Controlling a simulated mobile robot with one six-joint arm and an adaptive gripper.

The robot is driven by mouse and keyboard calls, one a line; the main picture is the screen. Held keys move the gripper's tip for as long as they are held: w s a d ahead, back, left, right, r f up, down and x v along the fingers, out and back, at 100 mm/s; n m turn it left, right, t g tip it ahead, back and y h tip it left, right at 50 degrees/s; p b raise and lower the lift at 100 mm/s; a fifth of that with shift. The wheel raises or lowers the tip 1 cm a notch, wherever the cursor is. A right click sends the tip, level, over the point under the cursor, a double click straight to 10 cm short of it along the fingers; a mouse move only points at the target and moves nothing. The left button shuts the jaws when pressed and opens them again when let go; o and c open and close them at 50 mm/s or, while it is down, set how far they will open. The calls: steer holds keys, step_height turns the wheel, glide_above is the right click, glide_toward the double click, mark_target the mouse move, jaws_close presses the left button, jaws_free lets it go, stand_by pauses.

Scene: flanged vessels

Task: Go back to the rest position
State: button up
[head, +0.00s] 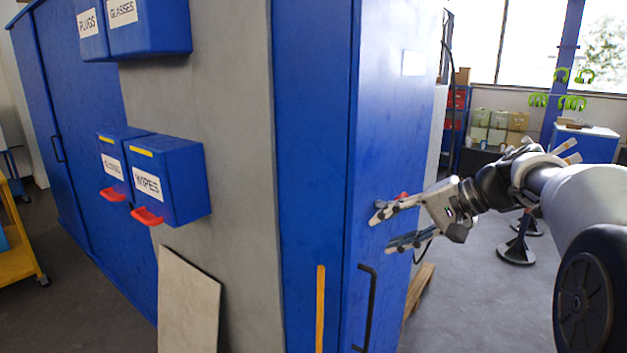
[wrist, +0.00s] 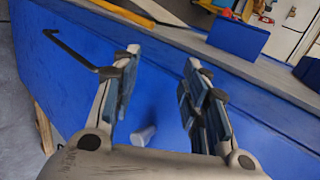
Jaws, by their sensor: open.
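My gripper (head: 382,228) is open and empty in the head view, in front of the narrow blue cabinet door (head: 405,130). Its two fingers point left, toward the door, above the black bar handle (head: 367,305). I cannot tell whether the fingertips touch the door. In the wrist view my gripper (wrist: 160,75) shows its two fingers spread with nothing between them, and the blue door surface (wrist: 160,110) lies beyond. The handle (wrist: 70,50) shows to the left of the left finger there.
A grey wall carries blue boxes, one marked WIPES (head: 175,180) with a red lip. A pale board (head: 188,305) leans below. Open floor (head: 470,310) lies right of the cabinet, with a black round-based stand (head: 516,252).

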steer(key=s+a+f+n+g+h, duration=0.15)
steer(key=s+a, duration=0.25)
steer(key=s, duration=0.5)
steer(key=s+d+f+n+h, duration=0.1)
steer(key=s+f, duration=0.4)
steer(key=s, duration=0.7)
steer(key=s+d+f+n+h, duration=0.1)
steer(key=s+f+n+h, duration=0.2)
steer(key=s, duration=1)
step_height(320, 180, down, 4)
steer(key=h, duration=0.3)
steer(key=shift+d+r+n+t, duration=0.2)
steer(key=shift+d+n+t, duration=0.05)
steer(key=shift+n+t, duration=0.1)
steer(key=shift+h, duration=0.25)
